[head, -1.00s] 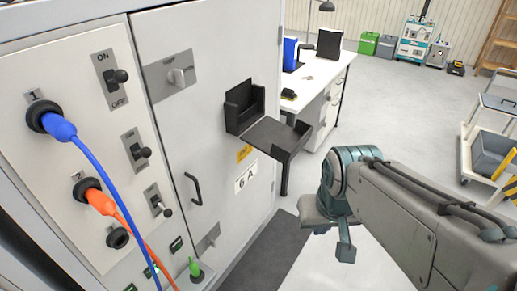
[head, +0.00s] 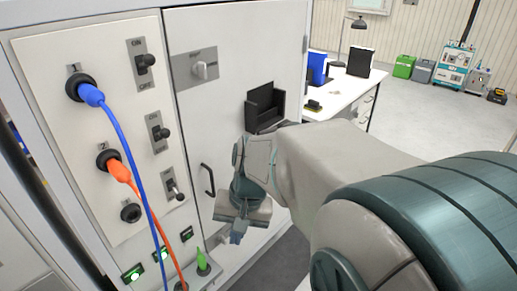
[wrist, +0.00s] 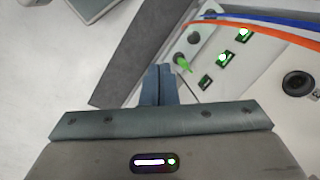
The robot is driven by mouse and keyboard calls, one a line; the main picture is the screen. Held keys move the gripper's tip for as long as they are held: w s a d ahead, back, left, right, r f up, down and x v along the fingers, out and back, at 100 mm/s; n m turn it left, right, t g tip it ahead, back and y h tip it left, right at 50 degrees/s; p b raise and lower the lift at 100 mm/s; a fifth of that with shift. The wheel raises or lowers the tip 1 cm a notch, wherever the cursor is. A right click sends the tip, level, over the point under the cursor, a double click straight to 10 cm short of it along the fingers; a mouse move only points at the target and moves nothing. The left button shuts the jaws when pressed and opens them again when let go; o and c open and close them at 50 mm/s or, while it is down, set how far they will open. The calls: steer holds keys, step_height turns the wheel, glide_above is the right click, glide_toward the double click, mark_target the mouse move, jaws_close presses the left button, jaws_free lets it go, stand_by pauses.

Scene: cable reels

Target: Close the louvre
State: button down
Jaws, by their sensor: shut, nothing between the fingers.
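The louvre (head: 262,110) is a black box-like fitting on the cabinet door, right of centre in the head view. Its upright back and side show; my arm hides most of its lower flap, so I cannot tell how far the flap is out now. My gripper (head: 237,238) hangs pointing down in front of the door, below and left of the louvre and apart from it. In the wrist view its two fingers (wrist: 158,85) are together with nothing between them. The louvre is not in the wrist view.
A door handle (head: 208,180) is just left of my gripper. Blue (head: 93,96) and orange (head: 119,170) plugs with hanging cables, and switches, are on the left panel. A green plug (head: 202,262) sits below. A white desk (head: 345,90) stands behind right; open floor lies beyond.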

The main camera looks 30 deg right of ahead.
steer(key=w+d+f+m+t+y+b, duration=0.6)
steer(key=w+d+f+m+y+b, duration=0.5)
steer(key=w+f+m, duration=0.35)
steer(key=s+d+f+m+t+h+b, duration=0.1)
steer(key=d+m+t+h+b, duration=0.2)
steer(key=d+m+t, duration=0.75)
steer(key=d+f+m+t+h+b, duration=0.1)
steer(key=d+m+t+h+b, duration=0.2)
steer(key=d, duration=1.4)
steer(key=w+a+r+n+y+b, duration=0.1)
steer(key=w+a+r+b, duration=0.1)
steer(key=w+r, duration=0.5)
steer(key=shift+w+a+r+t, duration=0.25)
steer(key=shift+w+a+t, duration=0.1)
steer(key=shift+a, duration=0.2)
steer(key=shift+r, duration=0.1)
